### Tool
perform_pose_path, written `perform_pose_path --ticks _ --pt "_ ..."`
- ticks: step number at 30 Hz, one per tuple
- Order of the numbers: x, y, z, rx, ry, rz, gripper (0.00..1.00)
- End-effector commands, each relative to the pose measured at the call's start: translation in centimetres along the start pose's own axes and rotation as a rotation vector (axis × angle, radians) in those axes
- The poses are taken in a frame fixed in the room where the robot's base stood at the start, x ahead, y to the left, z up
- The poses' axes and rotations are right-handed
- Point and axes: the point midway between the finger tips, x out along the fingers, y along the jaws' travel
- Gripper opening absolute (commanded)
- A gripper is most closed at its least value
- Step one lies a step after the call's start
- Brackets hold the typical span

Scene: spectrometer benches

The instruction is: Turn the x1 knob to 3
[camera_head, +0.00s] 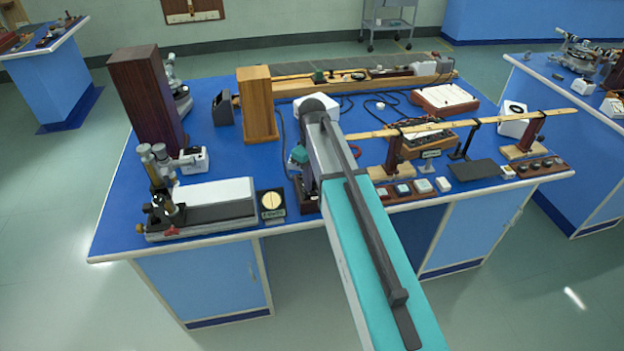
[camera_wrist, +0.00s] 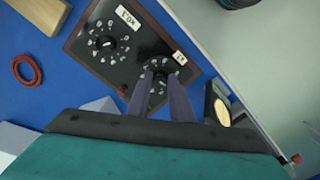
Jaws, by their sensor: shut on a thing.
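The dark box with dial knobs shows in the wrist view, its panel (camera_wrist: 128,62) tilted in the picture. The x1 knob (camera_wrist: 158,74) is near the x1 label (camera_wrist: 180,57), within a ring of pale marks. My gripper (camera_wrist: 159,78) has its two fingers around this knob and is shut on it. The fingers cover much of the knob, and I cannot read its setting. In the head view my arm hides the gripper and most of the box.
In the wrist view a red ring (camera_wrist: 26,68) and a wooden block (camera_wrist: 42,12) lie left of the box. In the head view a small dial meter (camera_head: 272,203) and a long white-topped instrument (camera_head: 215,193) stand left of my arm. A wooden beam (camera_head: 460,123) on stands is right.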

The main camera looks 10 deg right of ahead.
Motion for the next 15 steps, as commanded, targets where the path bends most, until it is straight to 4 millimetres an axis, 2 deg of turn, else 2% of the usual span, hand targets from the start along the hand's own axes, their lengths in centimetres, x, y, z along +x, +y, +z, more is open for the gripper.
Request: perform_pose_path --ticks 15 --pt "-0.03 -0.05 -0.02 0.476 0.0 0.0 0.0"
